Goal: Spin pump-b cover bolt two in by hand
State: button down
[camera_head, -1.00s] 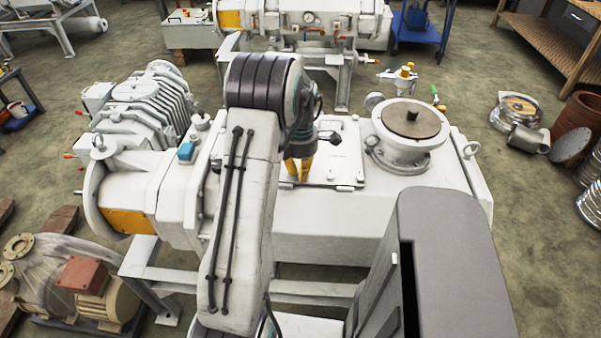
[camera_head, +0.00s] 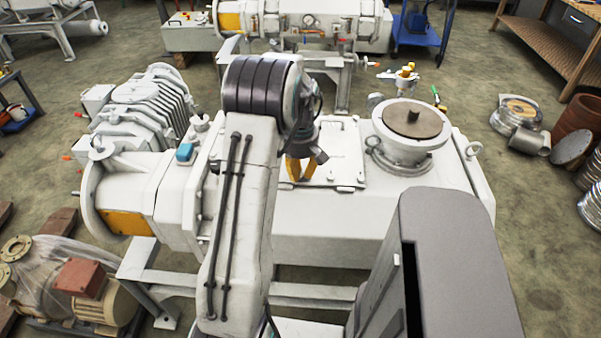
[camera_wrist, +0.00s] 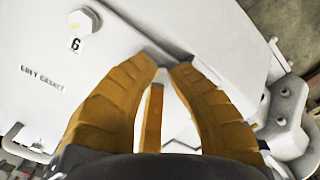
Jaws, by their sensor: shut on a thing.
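The pale cover plate (camera_head: 343,152) lies flat on top of the white pump body, and it fills the upper left of the wrist view (camera_wrist: 120,55). My gripper (camera_head: 297,178) points down at the cover's near left part. In the wrist view its yellow fingers (camera_wrist: 167,68) converge and are shut on a small grey thing, which appears to be the bolt. The fingers hide most of it, so I cannot tell how deep it sits. Another bolt head (camera_wrist: 83,20) stands on the plate beside a label "6".
A round flanged port (camera_head: 410,122) rises right of the cover. A ribbed blower (camera_head: 145,105) is at the left. A grey bracket (camera_wrist: 287,115) stands right of my fingers. Loose flanges and hoses lie on the floor at right.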

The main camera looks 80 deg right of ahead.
aim_at(301, 175)
jog(key=m, duration=0.4)
jog(key=shift+f+m, duration=0.1)
jog(key=shift+m, duration=0.2)
jog(key=m, duration=0.5)
jog(key=shift+b, duration=0.3)
jog(key=m, duration=0.6)
jog(key=c, duration=1.8)
grip_release()
jog(key=shift+c, duration=0.2)
jog(key=shift+o, duration=1.4)
jog(key=o, duration=0.4)
jog(key=shift+o, duration=0.2)
notch_tip(301, 175, up, 12)
